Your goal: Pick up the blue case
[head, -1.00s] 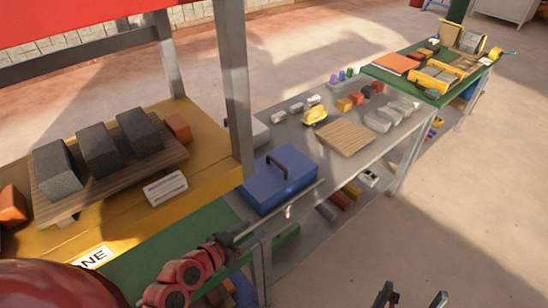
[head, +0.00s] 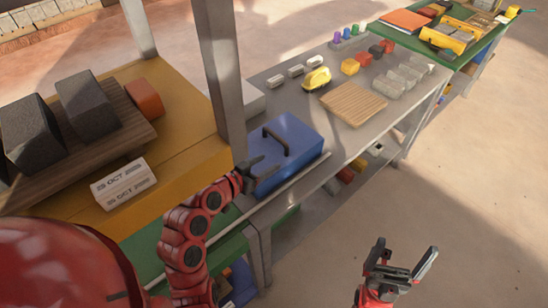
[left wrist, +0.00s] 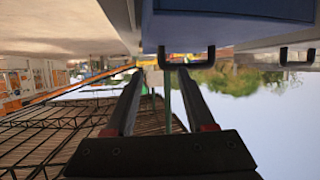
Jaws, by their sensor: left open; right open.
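The blue case (head: 292,160) lies flat on the grey bench, its black handle (head: 275,140) standing up from the top. My left gripper (head: 268,166) is open at the near left part of the case, short of the handle in the head view. In the left wrist view the picture is upside down. My right gripper (head: 406,248) is open and empty over the floor, right of the bench.
A grey post (head: 219,80) of the yellow stand (head: 185,155) rises just left of the case. The floor at right is clear.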

